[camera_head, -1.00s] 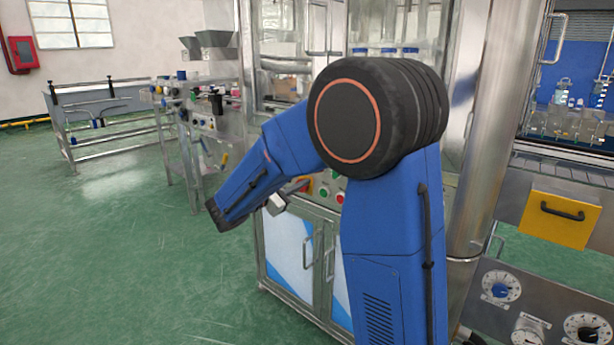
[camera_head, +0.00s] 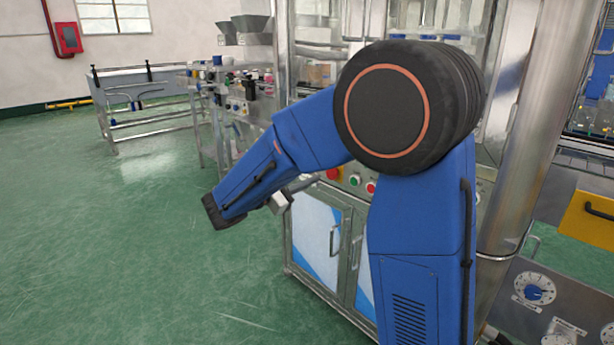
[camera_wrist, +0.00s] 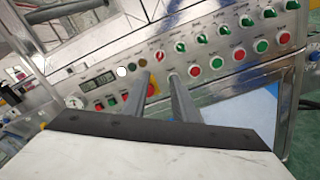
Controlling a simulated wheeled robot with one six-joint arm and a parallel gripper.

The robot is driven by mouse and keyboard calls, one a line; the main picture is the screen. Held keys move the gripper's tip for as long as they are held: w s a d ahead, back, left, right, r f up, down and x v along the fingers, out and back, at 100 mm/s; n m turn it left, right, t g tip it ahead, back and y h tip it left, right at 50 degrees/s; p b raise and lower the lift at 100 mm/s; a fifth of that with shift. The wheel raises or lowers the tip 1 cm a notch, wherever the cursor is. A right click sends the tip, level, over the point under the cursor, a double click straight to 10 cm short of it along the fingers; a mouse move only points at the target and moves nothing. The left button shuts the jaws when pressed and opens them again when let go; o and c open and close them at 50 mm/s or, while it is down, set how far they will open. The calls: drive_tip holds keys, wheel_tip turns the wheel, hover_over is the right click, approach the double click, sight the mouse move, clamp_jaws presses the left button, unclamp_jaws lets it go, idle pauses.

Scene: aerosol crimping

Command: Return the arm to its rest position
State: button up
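My gripper (camera_wrist: 157,80) shows in the wrist view as two grey fingers with a clear gap between them. It is open and nothing is held. Past the fingertips is a tilted control panel (camera_wrist: 215,85) with rows of red and green buttons. A red stop button on yellow (camera_wrist: 152,90) shows between the fingers. In the head view my blue arm (camera_head: 410,220) rises to a black joint and folds down to the left. The gripper's fingers are mostly hidden there behind the arm; its pale body (camera_head: 280,203) shows just beyond the forearm.
A metal-framed machine with a cabinet (camera_head: 318,240) stands close behind my arm. A bench with bottles (camera_head: 235,95) and a grey railed table (camera_head: 150,90) stand further left. A yellow drawer front (camera_head: 590,215) and dials are at right. Green floor (camera_head: 120,250) at left is clear.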

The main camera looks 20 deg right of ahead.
drive_tip(key=shift+s, duration=0.1)
drive_tip(key=s+d+f+m+g+y, duration=0.2)
drive_tip(key=s+d+m+y, duration=0.1)
drive_tip(key=s, duration=0.4)
drive_tip(key=s+d+f+m+g+y, duration=0.1)
drive_tip(key=s+d+f+m+y, duration=0.1)
drive_tip(key=s, duration=0.5)
drive_tip(key=s+d+f+m+g+y, duration=0.2)
drive_tip(key=s+d+f+m+y, duration=0.1)
drive_tip(key=s, duration=0.4)
drive_tip(key=s+a+f+m+t+y, duration=0.3)
drive_tip(key=s+a+m+y, duration=0.4)
drive_tip(key=s, duration=0.5)
drive_tip(key=shift+s+a+f+m+t+y, duration=0.4)
drive_tip(key=shift+a+y, duration=0.6)
drive_tip(key=shift+a, duration=0.6)
drive_tip(key=shift+w+d+f, duration=0.1)
